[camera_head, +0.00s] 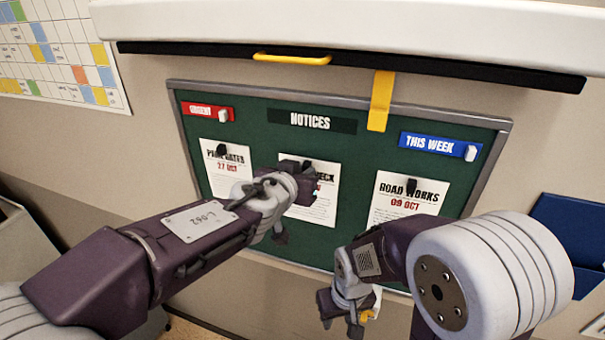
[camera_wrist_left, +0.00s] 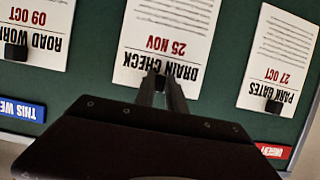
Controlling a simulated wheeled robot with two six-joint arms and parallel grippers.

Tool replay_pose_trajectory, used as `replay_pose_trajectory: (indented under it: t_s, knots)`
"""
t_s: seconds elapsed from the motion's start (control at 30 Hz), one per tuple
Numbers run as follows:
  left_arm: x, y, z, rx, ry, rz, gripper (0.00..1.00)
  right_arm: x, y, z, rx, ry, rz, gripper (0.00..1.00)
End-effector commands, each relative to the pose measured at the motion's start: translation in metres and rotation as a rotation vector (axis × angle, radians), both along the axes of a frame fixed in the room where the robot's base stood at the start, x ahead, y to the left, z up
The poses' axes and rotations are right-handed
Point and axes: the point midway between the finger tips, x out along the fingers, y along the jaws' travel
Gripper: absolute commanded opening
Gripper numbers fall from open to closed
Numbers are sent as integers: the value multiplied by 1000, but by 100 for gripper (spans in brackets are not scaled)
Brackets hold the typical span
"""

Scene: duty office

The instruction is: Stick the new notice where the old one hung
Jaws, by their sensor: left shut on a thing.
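A white notice headed DRAIN CHECK, 25 NOV (camera_wrist_left: 170,35) lies flat on the green notice board (camera_head: 262,160), between two other notices. It shows upside down in the left wrist view and is partly hidden by my left arm in the head view (camera_head: 325,195). My left gripper (camera_head: 305,168) is at the notice's heading. In the left wrist view its jaws (camera_wrist_left: 160,78) are shut on a small dark piece at the heading, apparently a black clip. My right gripper (camera_head: 340,322) hangs low in front of the board's lower edge, jaws apart.
The PARK GATES notice (camera_head: 228,175) hangs left and the ROAD WORKS notice (camera_head: 400,205) right, each under a black clip. Red URGENT (camera_head: 207,111) and blue THIS WEEK (camera_head: 440,146) strips flank the NOTICES label. A yellow strap (camera_head: 380,100) overlaps the top frame. A blue holder (camera_head: 565,235) is at right.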

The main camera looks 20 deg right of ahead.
Motion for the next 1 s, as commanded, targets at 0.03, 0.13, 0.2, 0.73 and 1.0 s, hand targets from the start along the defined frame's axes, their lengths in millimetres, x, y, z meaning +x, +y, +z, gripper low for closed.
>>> replay_pose_trajectory:
  t_s: [0.03, 0.13, 0.2, 0.73, 1.0]
  knots:
    - [1, 0, 0, 0, 0, 0, 0, 0, 0, 0, 0, 0, 0, 38]
    - [2, -1, 0, -1, 1, 0, 0, 0, 0, 0, 0, 0, 0, 38]
    - [2, -1, 0, -1, 1, 0, 0, 0, 0, 0, 0, 0, 0, 38]
    - [2, -1, 0, 1, 1, 0, 41, 0, 0, 0, 0, 0, 0, 38]
    - [-15, 10, 9, -2, -1, -1, 41, 0, 0, 1, 0, 0, 0, 38]
